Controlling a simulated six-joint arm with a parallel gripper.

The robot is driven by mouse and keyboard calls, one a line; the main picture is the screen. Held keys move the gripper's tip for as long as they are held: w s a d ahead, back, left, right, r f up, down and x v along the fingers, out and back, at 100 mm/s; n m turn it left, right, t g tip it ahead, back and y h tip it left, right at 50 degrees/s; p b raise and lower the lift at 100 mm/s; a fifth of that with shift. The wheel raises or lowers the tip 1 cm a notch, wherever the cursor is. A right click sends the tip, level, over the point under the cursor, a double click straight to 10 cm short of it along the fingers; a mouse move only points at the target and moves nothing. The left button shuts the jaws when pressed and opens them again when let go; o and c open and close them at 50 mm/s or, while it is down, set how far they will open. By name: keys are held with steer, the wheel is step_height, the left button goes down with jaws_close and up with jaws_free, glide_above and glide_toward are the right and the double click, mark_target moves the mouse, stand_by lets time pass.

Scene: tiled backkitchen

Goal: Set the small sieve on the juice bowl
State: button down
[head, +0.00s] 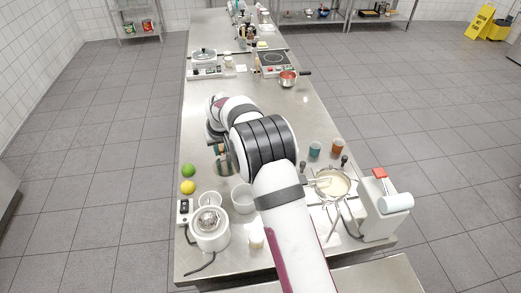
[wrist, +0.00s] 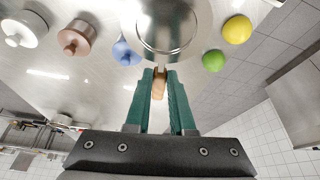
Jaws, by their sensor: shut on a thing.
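The small sieve (wrist: 168,28) is a round, shiny metal bowl with a short wooden handle (wrist: 160,86), in the top middle of the wrist view. My gripper (wrist: 159,80), with green fingers, is shut on that handle. In the head view my gripper (head: 222,168) is mostly hidden by my arm, just right of the lime, and the sieve is hard to make out there. A pale bowl (head: 243,198), which may be the juice bowl, stands on the steel table nearer the camera than my gripper. Its contents cannot be told.
A green lime (head: 188,170) and a yellow lemon (head: 187,187) lie by the table's left edge. A juicer (head: 210,236) stands nearer, with a cable. A pan (head: 333,184) and a white-and-red machine (head: 382,208) stand right. Blue (wrist: 126,53), brown (wrist: 76,39) and white (wrist: 24,30) items show in the wrist view.

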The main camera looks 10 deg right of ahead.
steer(key=shift+n, duration=0.3)
steer(key=a+f, duration=0.1)
steer(key=a, duration=0.1)
steer(key=w+a+f, duration=0.1)
steer(key=a, duration=0.2)
steer(key=a+f, duration=0.1)
steer(key=a, duration=0.2)
steer(key=shift+w+f, duration=0.3)
steer(key=shift+f, duration=0.05)
steer(key=shift+s+d+f, duration=0.1)
steer(key=shift+s+f, duration=0.1)
steer(key=shift+f, duration=0.05)
steer(key=shift+s+d+f, duration=0.1)
steer(key=shift+s+f, duration=0.45)
steer(key=shift+f, duration=0.15)
steer(key=s, duration=0.2)
steer(key=s+d, duration=0.1)
steer(key=s, duration=0.2)
steer(key=shift+s+d, duration=0.1)
steer(key=shift+s, duration=0.1)
steer(key=shift+s+f, duration=0.15)
steer(key=shift+s, duration=0.1)
steer(key=shift+w+f, duration=0.1)
steer(key=shift+f, duration=0.45)
steer(key=shift+f, duration=0.2)
